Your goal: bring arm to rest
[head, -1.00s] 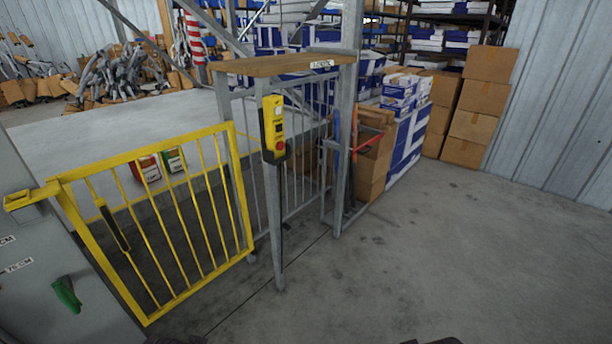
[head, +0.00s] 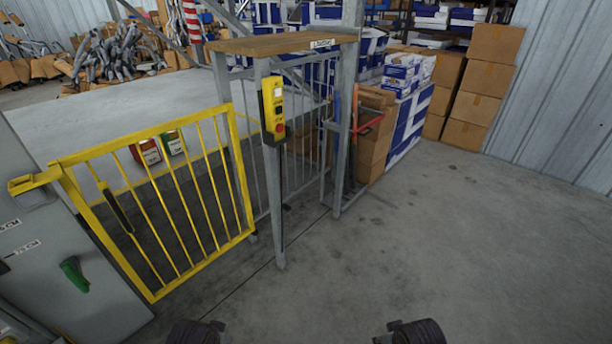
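Dark rounded parts of my two arms show at the bottom edge of the head view, one left of the middle and one right of it. Both are cut off by the frame. No gripper fingers can be seen on either side, and no held object shows. The arm parts are over bare floor and touch nothing that I can see.
A yellow gate (head: 158,136) stands at the left, beside a grey cabinet (head: 85,312) with a green handle (head: 74,274). A yellow control box (head: 273,110) hangs on a grey post. Cardboard boxes (head: 470,120) are stacked behind. The concrete floor (head: 430,240) is clear at right.

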